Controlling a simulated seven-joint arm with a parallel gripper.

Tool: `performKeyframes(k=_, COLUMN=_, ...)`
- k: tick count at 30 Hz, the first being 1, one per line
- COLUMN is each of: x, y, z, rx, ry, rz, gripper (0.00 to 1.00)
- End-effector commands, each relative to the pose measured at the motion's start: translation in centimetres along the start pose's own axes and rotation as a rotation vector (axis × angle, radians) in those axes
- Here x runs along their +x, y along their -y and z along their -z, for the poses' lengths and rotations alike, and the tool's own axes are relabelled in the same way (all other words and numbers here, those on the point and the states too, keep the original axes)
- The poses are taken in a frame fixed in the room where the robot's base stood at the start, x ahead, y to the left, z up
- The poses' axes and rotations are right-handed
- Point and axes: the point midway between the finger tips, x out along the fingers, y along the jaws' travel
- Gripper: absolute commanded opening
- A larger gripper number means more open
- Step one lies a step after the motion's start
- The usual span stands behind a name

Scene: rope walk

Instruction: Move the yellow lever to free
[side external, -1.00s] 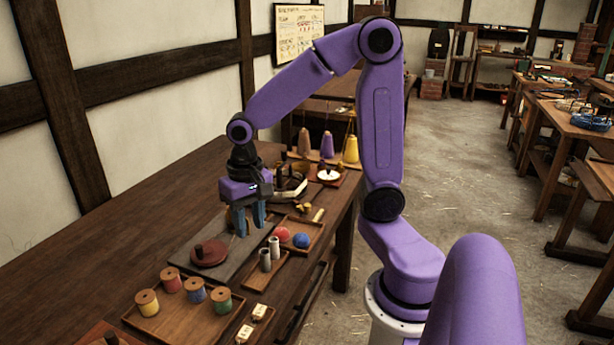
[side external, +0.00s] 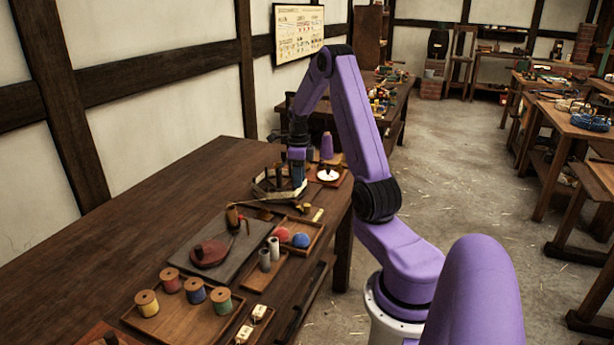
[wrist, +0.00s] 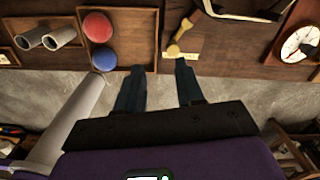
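The yellow lever (wrist: 184,33) lies slanted on a brown plate with a pale label in the wrist view. In the side view my gripper (side external: 298,182) points down by the octagonal holder. The lever's position markings are too small to read.
A tray (side external: 318,235) with a red ball and a blue ball sits left of the lever. A white dial (side external: 328,174) stands beyond it. Grey cylinders (side external: 269,255), a slate slab (side external: 207,260) and several thread spools (side external: 195,291) are nearer the camera. The table's left half is bare.

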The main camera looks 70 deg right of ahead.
Motion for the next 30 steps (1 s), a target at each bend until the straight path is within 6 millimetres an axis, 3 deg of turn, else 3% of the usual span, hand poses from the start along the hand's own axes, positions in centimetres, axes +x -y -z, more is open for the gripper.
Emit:
performKeyframes(k=6, x=0.9, y=2.1, z=2.1, rx=0.166, ry=-0.001, rz=-0.001, gripper=0.37)
performKeyframes(k=13, x=2.6, y=2.0, z=2.2, rx=0.169, ry=-0.003, rz=-0.004, gripper=0.37)
performKeyframes(k=30, x=9.7, y=2.0, z=2.2, rx=0.167, ry=-0.002, rz=-0.003, gripper=0.37)
